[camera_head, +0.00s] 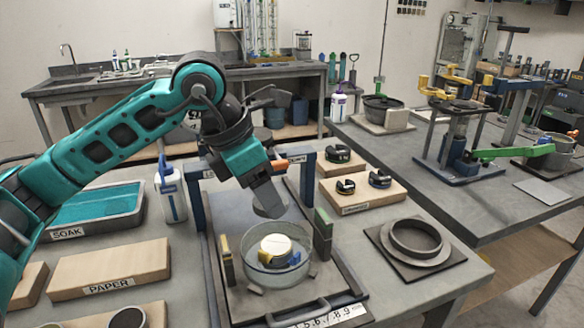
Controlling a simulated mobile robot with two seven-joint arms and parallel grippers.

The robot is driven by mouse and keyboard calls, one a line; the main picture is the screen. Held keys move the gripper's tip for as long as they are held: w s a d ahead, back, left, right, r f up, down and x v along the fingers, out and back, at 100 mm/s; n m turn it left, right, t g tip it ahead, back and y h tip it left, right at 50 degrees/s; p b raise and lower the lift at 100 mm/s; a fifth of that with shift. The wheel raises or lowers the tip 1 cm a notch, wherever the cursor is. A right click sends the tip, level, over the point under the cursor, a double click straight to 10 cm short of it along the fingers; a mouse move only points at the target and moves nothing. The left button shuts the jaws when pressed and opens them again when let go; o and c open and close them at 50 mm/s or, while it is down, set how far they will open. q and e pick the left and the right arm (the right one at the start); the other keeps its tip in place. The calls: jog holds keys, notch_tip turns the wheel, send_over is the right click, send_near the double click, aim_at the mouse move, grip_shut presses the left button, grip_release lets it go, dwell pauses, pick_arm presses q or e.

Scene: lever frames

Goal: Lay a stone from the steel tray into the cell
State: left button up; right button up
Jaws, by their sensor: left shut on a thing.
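My left gripper (266,194) comes down from the upper left and is shut on a grey round stone (271,208). The stone is held in the air above a clear round cell (249,262), apart from it. Inside the cell sits a pale cream disc (275,245) with a blue part beside it. The cell stands on a dark base within a blue frame (202,225). The steel tray (72,228), labelled SOAK and holding blue-green water, is at the left. Stones in it cannot be made out. My right gripper is out of view.
A white bottle (171,192) stands left of the frame. A wooden PAPER block (110,270) lies at front left. Wooden blocks with small dark-ringed pieces (345,186) and a grey ring on a plate (418,240) are to the right. Upright posts (322,235) flank the cell closely.

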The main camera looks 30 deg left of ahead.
aim_at(279, 244)
pick_arm(q)
jog(key=shift+w+f, duration=0.1)
jog(key=shift+w, duration=0.45)
jog(key=shift+s+f+b, duration=0.15)
jog(key=shift+f+b, duration=1)
jog(key=shift+f, duration=0.1)
jog(key=shift+f+b, duration=0.45)
jog(key=shift+f, duration=0.15)
jog(key=shift+f+b, duration=0.45)
jog(key=shift+f, duration=0.15)
notch_tip(279, 244, down, 3)
jog(key=shift+r+b, duration=0.15)
jog(key=shift+b, duration=1.1)
jog(key=shift+f+b, duration=0.3)
jog(key=shift+f, duration=0.05)
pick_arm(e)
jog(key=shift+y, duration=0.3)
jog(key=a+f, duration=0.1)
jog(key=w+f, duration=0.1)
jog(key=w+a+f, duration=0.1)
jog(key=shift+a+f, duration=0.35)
pick_arm(q)
jog(key=shift+f, duration=0.2)
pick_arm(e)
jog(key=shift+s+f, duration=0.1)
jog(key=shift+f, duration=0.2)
